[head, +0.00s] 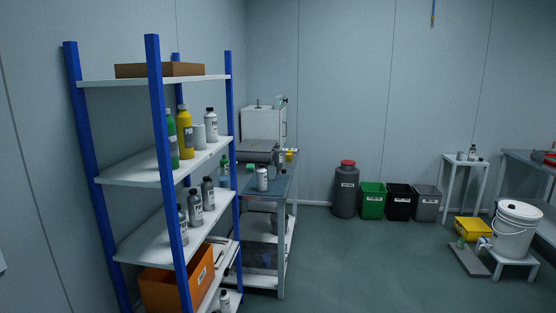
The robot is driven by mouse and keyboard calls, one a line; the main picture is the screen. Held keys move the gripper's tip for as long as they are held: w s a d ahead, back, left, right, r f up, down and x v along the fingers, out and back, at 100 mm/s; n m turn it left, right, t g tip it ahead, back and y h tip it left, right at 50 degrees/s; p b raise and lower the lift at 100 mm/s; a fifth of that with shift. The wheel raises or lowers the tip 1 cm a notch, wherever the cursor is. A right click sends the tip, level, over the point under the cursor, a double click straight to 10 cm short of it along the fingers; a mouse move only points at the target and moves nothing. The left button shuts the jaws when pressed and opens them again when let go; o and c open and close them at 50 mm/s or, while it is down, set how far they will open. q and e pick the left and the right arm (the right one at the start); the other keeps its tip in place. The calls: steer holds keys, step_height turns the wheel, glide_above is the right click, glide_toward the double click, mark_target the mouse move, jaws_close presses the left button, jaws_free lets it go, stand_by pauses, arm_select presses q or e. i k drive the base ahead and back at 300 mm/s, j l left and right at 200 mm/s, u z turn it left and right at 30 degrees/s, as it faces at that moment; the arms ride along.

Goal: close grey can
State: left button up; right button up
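A dark grey can (346,194) with a pale label stands on the floor against the back wall, near the middle of the view. A red lid or cap (347,163) shows at its top; from this distance I cannot tell whether it is closed. A lighter grey bin (427,206) stands farther right in the same row. Neither of my grippers is in view.
A black bin (399,204) and a green bin (372,203) stand between the can and the grey bin. A blue-posted shelf (130,168) with bottles fills the left, beside a workbench (280,186). A white bucket (514,232) stands at right. The middle floor is clear.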

mark_target(278, 151)
steer(key=i+l, duration=0.25)
steer(key=i, duration=0.25)
steer(key=i+l, duration=0.25)
steer(key=i, duration=0.25)
steer(key=i+l, duration=0.25)
steer(key=i, duration=0.25)
steer(key=i+l+u, duration=0.1)
steer(key=i+l, duration=0.15)
steer(key=i, duration=0.3)
steer(key=i+l, duration=0.25)
steer(key=i, duration=0.25)
steer(key=u, duration=0.3)
steer(key=i+l+u, duration=0.15)
steer(key=l+u, duration=0.15)
steer(key=i+l+u, duration=0.1)
steer(key=l+u, duration=0.15)
steer(key=l, duration=0.25)
steer(key=l+u, duration=0.3)
steer(key=i+l, duration=0.1)
steer(key=l, duration=0.55)
steer(key=l+u, duration=0.1)
steer(key=l, duration=0.55)
steer(key=i, duration=0.05)
